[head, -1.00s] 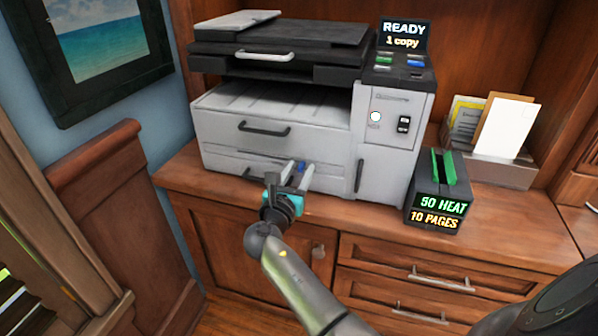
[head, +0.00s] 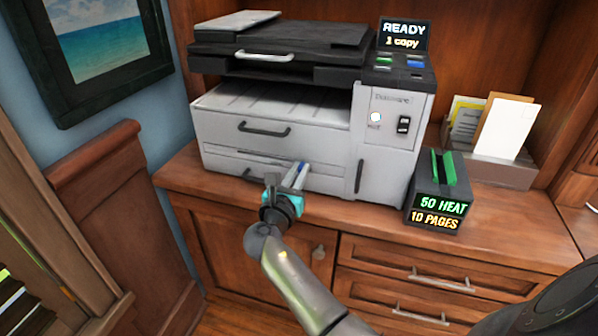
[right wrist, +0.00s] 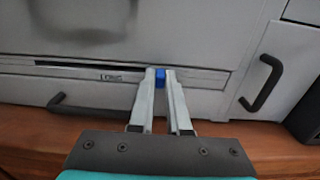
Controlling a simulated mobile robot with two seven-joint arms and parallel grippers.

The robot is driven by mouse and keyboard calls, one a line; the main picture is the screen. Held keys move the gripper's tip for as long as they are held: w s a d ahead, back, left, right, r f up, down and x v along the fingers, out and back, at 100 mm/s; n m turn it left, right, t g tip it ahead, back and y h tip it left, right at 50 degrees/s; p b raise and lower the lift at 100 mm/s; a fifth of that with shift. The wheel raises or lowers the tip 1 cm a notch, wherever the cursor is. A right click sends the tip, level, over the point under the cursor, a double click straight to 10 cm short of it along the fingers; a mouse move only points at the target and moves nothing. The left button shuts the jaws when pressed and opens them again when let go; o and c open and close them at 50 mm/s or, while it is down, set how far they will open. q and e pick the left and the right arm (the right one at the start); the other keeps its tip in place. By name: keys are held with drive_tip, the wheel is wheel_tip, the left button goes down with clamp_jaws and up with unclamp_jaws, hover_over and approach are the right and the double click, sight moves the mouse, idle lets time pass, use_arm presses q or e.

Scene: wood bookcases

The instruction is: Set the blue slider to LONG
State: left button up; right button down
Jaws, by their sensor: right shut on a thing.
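The blue slider (right wrist: 160,77) shows between my right gripper's fingertips in the right wrist view, in a dark slot low on the printer front. My right gripper (right wrist: 160,72) is shut on it. In the head view the right gripper (head: 299,166) reaches the lower front of the grey printer (head: 225,123), and its fingers cover most of the slider. A small label (right wrist: 112,77) sits left of the slider in the slot; its text is too small to read. My left gripper is not in view.
A dark drawer handle (right wrist: 90,109) lies below and left of the fingers, and an upright handle (right wrist: 262,83) is to the right. A black box (head: 437,205) reading "50 HEAT, 10 PAGES" stands right of the printer. A paper holder (head: 490,164) is behind it.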

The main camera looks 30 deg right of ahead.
idle(0.7)
drive_tip(key=w+a, duration=0.2)
drive_tip(key=w, duration=0.1)
drive_tip(key=shift+a, duration=0.35)
drive_tip(key=shift+w+a+b, duration=0.3)
drive_tip(key=shift+w+a, duration=0.15)
drive_tip(key=shift+w, duration=0.1)
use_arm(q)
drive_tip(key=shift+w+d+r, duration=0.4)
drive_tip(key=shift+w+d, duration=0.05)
use_arm(e)
drive_tip(key=c, duration=0.9)
unclamp_jaws()
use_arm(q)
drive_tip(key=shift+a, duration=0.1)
use_arm(e)
drive_tip(key=shift+d, duration=0.1)
